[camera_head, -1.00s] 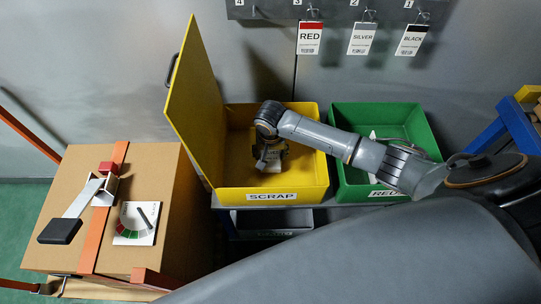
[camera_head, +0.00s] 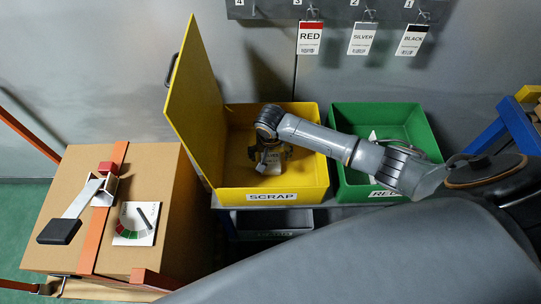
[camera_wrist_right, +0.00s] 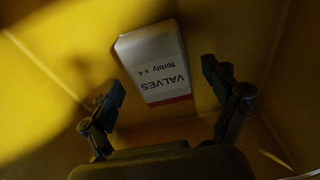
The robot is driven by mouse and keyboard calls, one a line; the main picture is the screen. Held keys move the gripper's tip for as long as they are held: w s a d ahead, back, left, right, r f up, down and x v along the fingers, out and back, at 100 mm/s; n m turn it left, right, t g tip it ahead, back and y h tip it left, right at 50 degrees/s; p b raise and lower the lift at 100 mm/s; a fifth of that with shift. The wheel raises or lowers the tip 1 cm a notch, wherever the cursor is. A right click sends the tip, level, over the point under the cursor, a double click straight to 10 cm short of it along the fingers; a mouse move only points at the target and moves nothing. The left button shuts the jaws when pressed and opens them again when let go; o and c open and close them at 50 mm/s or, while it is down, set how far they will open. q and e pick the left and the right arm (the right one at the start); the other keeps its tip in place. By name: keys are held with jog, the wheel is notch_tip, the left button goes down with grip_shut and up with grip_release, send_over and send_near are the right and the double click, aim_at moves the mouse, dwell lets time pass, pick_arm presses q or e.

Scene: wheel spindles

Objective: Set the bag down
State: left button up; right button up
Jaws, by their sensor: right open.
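The bag (camera_wrist_right: 153,62) is a pale packet with a "VALVES" label and a red stripe along one end. In the right wrist view it is inside the yellow scrap bin (camera_wrist_right: 60,60), between my spread fingers with gaps on both sides. In the head view the bag (camera_head: 268,165) shows only in part under my right gripper (camera_head: 271,158). My right gripper, also in the wrist view (camera_wrist_right: 163,82), is open and reaches down into the bin. Whether the bag lies flat on the floor is hard to tell. My left gripper is not in view.
The yellow bin's lid (camera_head: 195,95) stands open at its left. A green bin (camera_head: 400,115) is close on the right, under my right arm. A cardboard box (camera_head: 70,180) with a gauge card stands at the left. Tags hang on the wall above.

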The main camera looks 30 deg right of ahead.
aim_at(271, 163)
notch_tip(271, 163, up, 12)
jog(key=s+p, duration=0.1)
jog(key=shift+s+a, duration=0.3)
jog(key=shift+a, duration=0.1)
jog(key=shift+f, duration=0.1)
